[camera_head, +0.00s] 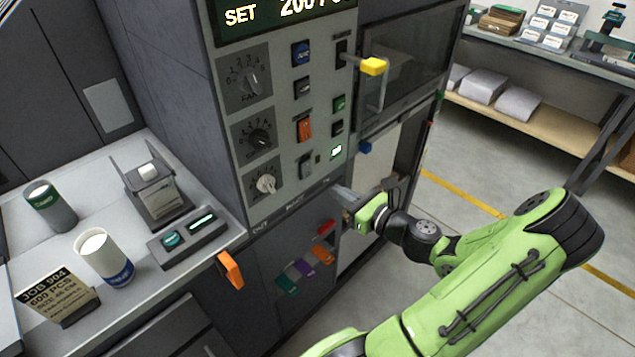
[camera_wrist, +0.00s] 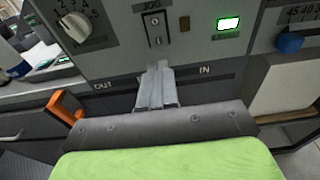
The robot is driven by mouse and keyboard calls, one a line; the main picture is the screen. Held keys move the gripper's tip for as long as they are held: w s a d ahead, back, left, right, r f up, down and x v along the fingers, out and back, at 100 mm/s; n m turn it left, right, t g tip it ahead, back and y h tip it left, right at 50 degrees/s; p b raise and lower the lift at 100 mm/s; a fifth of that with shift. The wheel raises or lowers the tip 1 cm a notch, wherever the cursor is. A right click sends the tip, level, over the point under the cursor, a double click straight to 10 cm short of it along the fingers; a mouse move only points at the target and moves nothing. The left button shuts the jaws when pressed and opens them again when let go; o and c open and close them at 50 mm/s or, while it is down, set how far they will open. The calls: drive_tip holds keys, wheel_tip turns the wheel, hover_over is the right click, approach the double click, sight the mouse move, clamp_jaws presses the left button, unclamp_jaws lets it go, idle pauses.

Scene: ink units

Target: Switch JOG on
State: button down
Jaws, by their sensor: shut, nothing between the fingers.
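In the head view my gripper (camera_head: 343,197) is at the panel's lower edge, right of and below the switch.
A lit green indicator (camera_wrist: 228,24) is right of the switch. An orange handle (camera_head: 230,269) juts out at lower left. A yellow-ended handle (camera_head: 374,66) projects at upper right.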

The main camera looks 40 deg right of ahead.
sight(309, 176)
drive_tip(key=w, duration=0.5)
drive_tip(key=w+f+b, duration=0.1)
drive_tip(key=w, duration=0.1)
drive_tip(key=shift+w+a, duration=0.1)
drive_tip(key=shift+w, duration=0.35)
drive_tip(key=shift+w+p, duration=0.2)
drive_tip(key=shift+p, duration=0.25)
